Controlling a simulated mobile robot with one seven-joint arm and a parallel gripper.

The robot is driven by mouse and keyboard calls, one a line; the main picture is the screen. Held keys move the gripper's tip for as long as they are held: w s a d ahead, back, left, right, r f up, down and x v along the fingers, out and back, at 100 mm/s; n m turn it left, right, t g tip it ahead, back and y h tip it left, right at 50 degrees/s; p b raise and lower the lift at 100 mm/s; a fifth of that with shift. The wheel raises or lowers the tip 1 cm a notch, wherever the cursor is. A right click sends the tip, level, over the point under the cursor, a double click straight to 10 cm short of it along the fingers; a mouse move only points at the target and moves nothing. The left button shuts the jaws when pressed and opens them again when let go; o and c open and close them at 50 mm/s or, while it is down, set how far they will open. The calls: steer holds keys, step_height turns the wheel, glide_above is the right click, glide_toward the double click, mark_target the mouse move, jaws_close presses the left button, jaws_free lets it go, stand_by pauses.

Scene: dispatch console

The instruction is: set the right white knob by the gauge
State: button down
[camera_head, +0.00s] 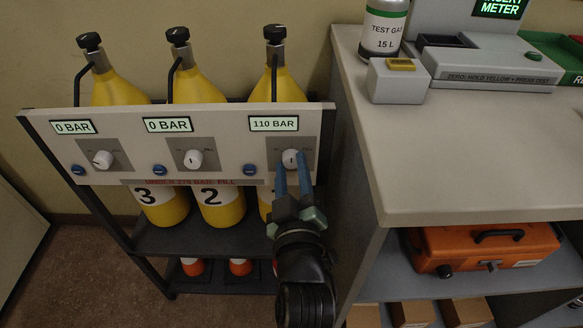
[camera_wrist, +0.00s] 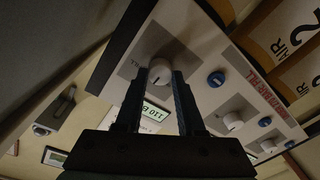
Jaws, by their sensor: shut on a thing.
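The right white knob (camera_head: 290,158) sits on the light panel under a gauge display (camera_head: 274,123) that reads 110 BAR. My gripper (camera_head: 292,172) reaches up to it from below, with its two blue fingers on either side of the knob, shut on it. In the wrist view the knob (camera_wrist: 160,72) shows between the fingertips, with a dark mark on its face. The display (camera_wrist: 154,112) is partly hidden behind a finger there. The middle knob (camera_head: 193,159) and left knob (camera_head: 103,159) sit under displays reading 0 BAR.
Blue buttons, such as the one by the right knob (camera_head: 249,169), sit beside each knob. Yellow cylinders (camera_head: 194,86) stand behind the panel. A counter (camera_head: 468,150) closes off the right side, with an orange case (camera_head: 480,250) on its shelf.

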steer(key=m+p, duration=0.2)
steer(key=m, duration=0.4)
steer(key=m+p, duration=0.2)
steer(key=m, duration=0.1)
steer(key=shift+d+m+t+h, duration=0.1)
steer(key=shift+m+t+h, duration=0.2)
steer(key=shift+f+m+p, duration=0.1)
steer(key=shift+m+p, duration=0.35)
steer(key=shift+m, duration=0.65)
steer(key=c, duration=0.5)
jaws_free()
steer(key=shift+s, duration=0.15)
steer(key=s, duration=1.2)
steer(key=shift+s+d+f, duration=0.2)
steer(key=shift+s+f, duration=0.15)
